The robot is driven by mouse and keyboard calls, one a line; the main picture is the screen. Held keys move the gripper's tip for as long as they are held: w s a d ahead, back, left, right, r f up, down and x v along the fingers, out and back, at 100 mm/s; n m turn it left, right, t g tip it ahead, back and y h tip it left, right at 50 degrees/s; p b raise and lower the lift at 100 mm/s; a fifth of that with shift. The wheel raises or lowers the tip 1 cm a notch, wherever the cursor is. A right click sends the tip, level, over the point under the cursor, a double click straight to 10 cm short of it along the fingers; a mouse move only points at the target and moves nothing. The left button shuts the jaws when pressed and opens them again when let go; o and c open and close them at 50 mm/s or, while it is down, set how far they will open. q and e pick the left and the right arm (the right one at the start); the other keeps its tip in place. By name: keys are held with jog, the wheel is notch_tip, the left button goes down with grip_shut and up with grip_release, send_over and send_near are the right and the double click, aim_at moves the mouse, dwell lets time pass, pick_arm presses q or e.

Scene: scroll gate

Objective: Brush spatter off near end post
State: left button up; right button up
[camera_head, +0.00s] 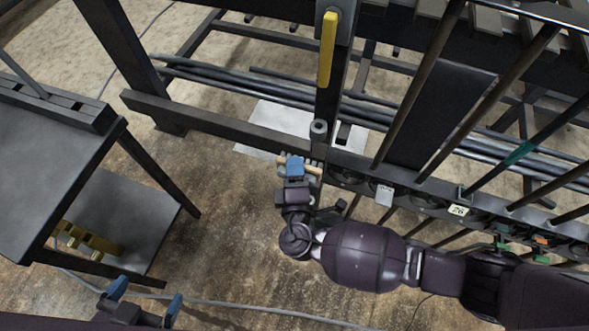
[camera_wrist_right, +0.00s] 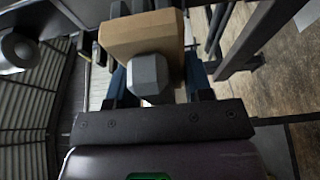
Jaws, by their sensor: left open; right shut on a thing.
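My right gripper (camera_head: 294,168) is shut on a brush. The brush's tan wooden block (camera_wrist_right: 142,36) and a grey faceted part (camera_wrist_right: 148,75) show between the blue fingers in the right wrist view. In the head view, part of the tan wood (camera_head: 312,169) sticks out beside the fingers, close to a dark upright post (camera_head: 328,100) that I take for the near end post. I cannot tell whether the brush touches it. No spatter can be made out on the post. My left gripper (camera_head: 146,299) is open and empty at the bottom left.
A yellow handle (camera_head: 327,48) is on the post's upper part, and a grey round-topped fitting (camera_head: 318,128) lower down. Slanting rods and a tag reading 26 (camera_head: 458,210) are to the right. A dark table (camera_head: 50,150) stands at left. A cable (camera_head: 250,308) crosses the floor.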

jog(key=shift+w+d, duration=0.3)
jog(key=shift+w, duration=0.6)
dwell(0.6)
jog(key=shift+d, duration=0.1)
